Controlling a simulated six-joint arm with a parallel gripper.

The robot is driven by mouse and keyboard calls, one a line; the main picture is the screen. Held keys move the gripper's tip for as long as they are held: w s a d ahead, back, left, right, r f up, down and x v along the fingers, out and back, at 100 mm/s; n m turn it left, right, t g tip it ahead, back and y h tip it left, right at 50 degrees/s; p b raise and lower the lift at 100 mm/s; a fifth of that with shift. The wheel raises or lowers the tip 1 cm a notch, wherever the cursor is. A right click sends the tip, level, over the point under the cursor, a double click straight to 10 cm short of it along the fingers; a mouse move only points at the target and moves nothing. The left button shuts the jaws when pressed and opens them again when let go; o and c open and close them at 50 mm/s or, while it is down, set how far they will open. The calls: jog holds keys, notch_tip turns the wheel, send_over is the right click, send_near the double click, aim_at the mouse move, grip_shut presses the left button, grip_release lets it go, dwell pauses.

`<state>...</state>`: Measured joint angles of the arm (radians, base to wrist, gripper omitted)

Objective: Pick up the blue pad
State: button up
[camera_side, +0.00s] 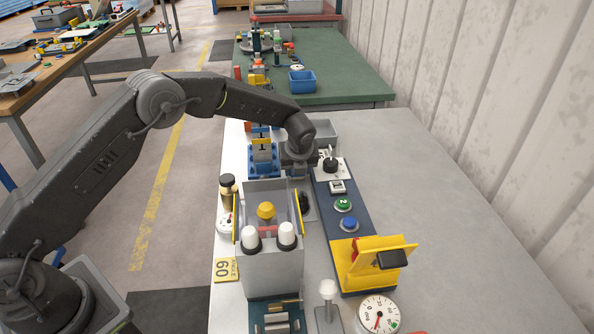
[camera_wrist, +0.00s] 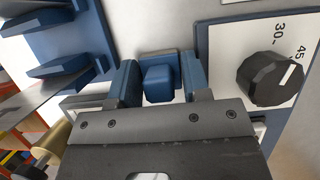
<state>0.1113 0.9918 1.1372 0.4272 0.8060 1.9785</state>
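The blue pad (camera_wrist: 158,84) shows in the wrist view as a small rounded block in front of a blue backing. My gripper (camera_wrist: 159,88) has one finger on each side of it, with blue inner parts on the fingers. The fingers stand apart, and a narrow gap seems to show beside the pad. In the side view my gripper (camera_side: 298,165) is low beside the dial panel. The pad is hidden there behind my gripper and wrist.
A black dial knob (camera_wrist: 270,79) on a white scale is close right of my gripper. A blue slotted holder (camera_side: 262,158) stands close on the left. A grey box with white knobs (camera_side: 272,265) is in front. The grey table (camera_side: 470,230) is clear at right.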

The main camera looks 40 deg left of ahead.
jog(key=c, duration=0.4)
notch_tip(320, 180, up, 10)
jog(key=shift+r, duration=0.1)
dwell(0.4)
